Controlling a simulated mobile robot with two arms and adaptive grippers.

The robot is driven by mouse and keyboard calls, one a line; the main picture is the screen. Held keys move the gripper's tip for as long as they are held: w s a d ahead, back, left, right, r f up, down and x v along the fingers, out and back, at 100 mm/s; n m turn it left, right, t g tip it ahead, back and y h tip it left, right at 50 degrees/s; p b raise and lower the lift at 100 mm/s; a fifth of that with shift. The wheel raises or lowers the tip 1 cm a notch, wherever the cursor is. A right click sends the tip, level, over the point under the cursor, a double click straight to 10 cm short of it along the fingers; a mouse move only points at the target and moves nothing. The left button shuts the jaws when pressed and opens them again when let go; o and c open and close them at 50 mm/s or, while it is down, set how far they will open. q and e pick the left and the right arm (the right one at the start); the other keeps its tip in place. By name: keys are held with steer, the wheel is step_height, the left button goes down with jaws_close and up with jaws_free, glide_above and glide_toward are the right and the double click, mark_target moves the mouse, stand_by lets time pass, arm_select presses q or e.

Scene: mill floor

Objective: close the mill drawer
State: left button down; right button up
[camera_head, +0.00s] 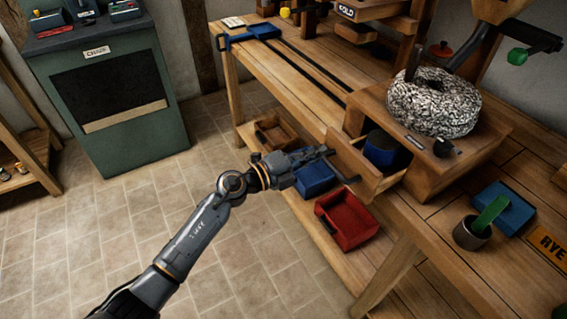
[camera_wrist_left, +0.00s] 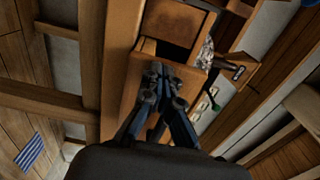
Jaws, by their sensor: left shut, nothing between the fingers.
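The mill drawer (camera_head: 361,174) stands pulled out of the wooden mill box (camera_head: 455,172), under the speckled round millstone (camera_head: 434,100). A dark blue cylindrical thing (camera_head: 381,146) sits inside it. My left gripper (camera_head: 328,155) is shut and empty, right at the drawer's front panel; I cannot tell whether it touches. In the left wrist view my shut fingers (camera_wrist_left: 159,72) lie over the drawer's wooden front (camera_wrist_left: 129,95). My right gripper is not in view.
Blue (camera_head: 314,176) and red (camera_head: 347,219) bins and a wooden bin (camera_head: 276,134) sit on the bench's lower shelf. A grey cup (camera_head: 472,234) with a green scoop stands on the bench right of the mill. A green cabinet (camera_head: 106,97) stands back left; the tiled floor between is free.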

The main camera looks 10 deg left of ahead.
arm_select(q)
steer(key=b+x, duration=0.1)
steer(key=x, duration=0.8)
steer(key=shift+w+d+f, duration=0.1)
steer(key=shift+w+d, duration=0.15)
steer(key=shift+d, duration=0.05)
steer(key=shift+r, duration=0.35)
